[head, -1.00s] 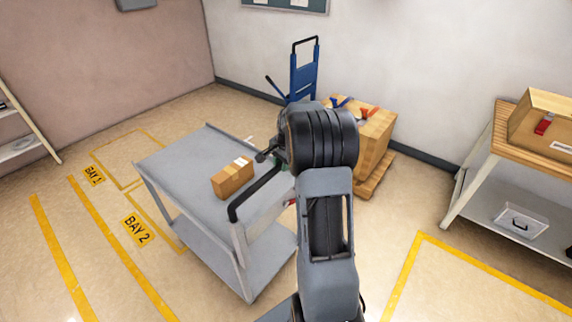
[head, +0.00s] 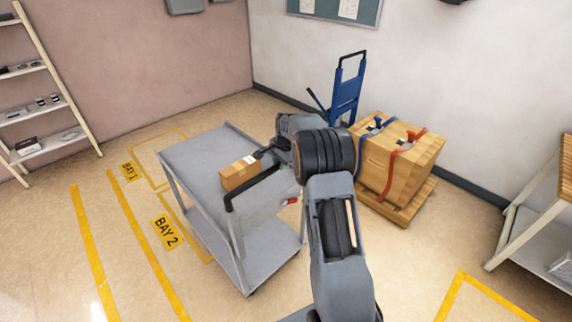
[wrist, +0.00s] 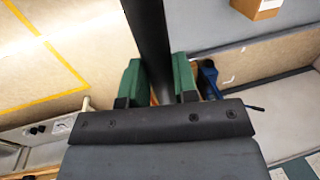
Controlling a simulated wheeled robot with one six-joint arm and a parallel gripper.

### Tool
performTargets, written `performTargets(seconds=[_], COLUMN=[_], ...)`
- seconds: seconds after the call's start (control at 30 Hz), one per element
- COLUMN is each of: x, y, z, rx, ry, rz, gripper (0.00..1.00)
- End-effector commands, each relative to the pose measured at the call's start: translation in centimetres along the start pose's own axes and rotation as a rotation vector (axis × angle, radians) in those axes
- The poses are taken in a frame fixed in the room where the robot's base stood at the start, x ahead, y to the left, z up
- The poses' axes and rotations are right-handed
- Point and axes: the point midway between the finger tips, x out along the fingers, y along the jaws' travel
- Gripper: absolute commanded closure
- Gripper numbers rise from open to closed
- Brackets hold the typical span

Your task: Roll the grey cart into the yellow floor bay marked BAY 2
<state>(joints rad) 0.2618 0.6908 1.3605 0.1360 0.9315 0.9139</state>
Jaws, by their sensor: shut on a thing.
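The grey cart (head: 200,165), with two shelves and a black push handle (head: 252,186), stands in the middle of the head view. A small cardboard box (head: 238,174) lies on its top. My gripper (wrist: 160,85) has its green fingers on both sides of the black handle bar (wrist: 150,35) in the wrist view, shut on it. The BAY 2 label (head: 165,232) lies on the floor left of the cart. The yellow outline beside it (head: 188,232) runs towards the cart, which hides the rest of that bay.
BAY 1 (head: 128,172) is marked farther back, its outline empty where visible. A strapped wooden crate (head: 390,165) on a pallet and a blue hand truck (head: 346,95) stand behind right. A shelf rack (head: 40,105) is at left. Floor left of the cart is clear.

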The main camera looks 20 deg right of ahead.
Motion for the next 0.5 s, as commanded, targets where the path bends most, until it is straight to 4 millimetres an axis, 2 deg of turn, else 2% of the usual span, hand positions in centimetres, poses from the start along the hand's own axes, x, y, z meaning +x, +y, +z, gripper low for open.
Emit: performTargets(seconds=[0.2,0.5], x=[0.0,0.05], y=[-0.97,-1.32], z=[0.28,0.65], rx=[-0.003,-0.01], ry=[0.005,0.005], rz=[-0.005,-0.006], gripper=[1.0,1.0])
